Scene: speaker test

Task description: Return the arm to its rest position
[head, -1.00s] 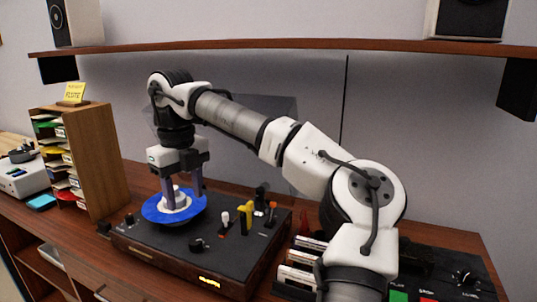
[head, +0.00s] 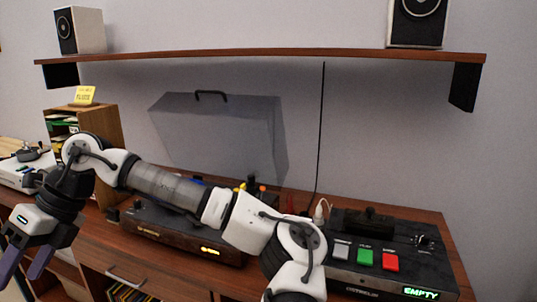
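My gripper (head: 25,262) hangs at the lower left, in front of the wooden counter, with its two purple-grey fingers pointing down. The fingers are apart and nothing shows between them. My white and grey arm stretches from the bottom middle to the left, bent at the elbow and wrist. It passes in front of the black turntable (head: 180,240) and hides most of its top.
The wooden counter (head: 75,240) has a drawer below. A smoky clear cover (head: 215,135) stands behind the turntable. A black box (head: 385,257) with coloured buttons reads EMPTY at right. A wooden rack (head: 100,125) stands at left. A shelf (head: 260,54) with two speakers hangs above.

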